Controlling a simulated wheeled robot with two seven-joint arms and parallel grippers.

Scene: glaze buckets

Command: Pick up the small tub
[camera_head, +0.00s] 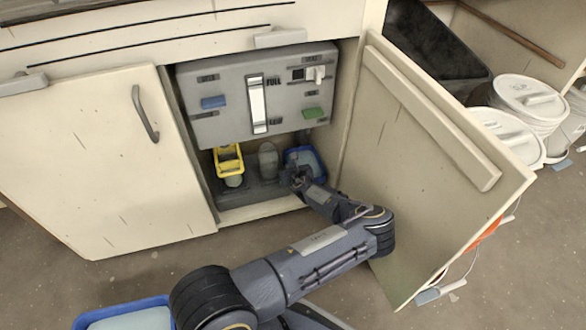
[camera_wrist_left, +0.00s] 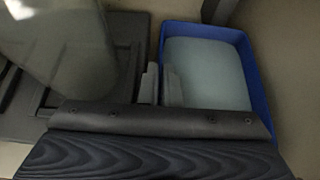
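A small blue tub (camera_head: 306,158) with a pale blue-grey inside stands at the right of the open cabinet's floor. It fills the right of the left wrist view (camera_wrist_left: 212,75). My left gripper (camera_head: 297,180) reaches into the cabinet at the tub's near left side. In the left wrist view its two fingers (camera_wrist_left: 160,85) are close together, one on each side of the tub's left wall, and look closed on it. The tub appears upright and still low in the cabinet. My arm hides part of its near side. My right gripper is out of view.
A yellow container (camera_head: 229,160) and a grey rounded object (camera_head: 268,161) stand left of the tub. A grey panel (camera_head: 220,110) hangs above. The open cabinet door (camera_head: 425,175) bounds the right. Another blue-rimmed tub (camera_head: 122,307) is at the bottom left; white lidded buckets (camera_head: 530,97) stand far right.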

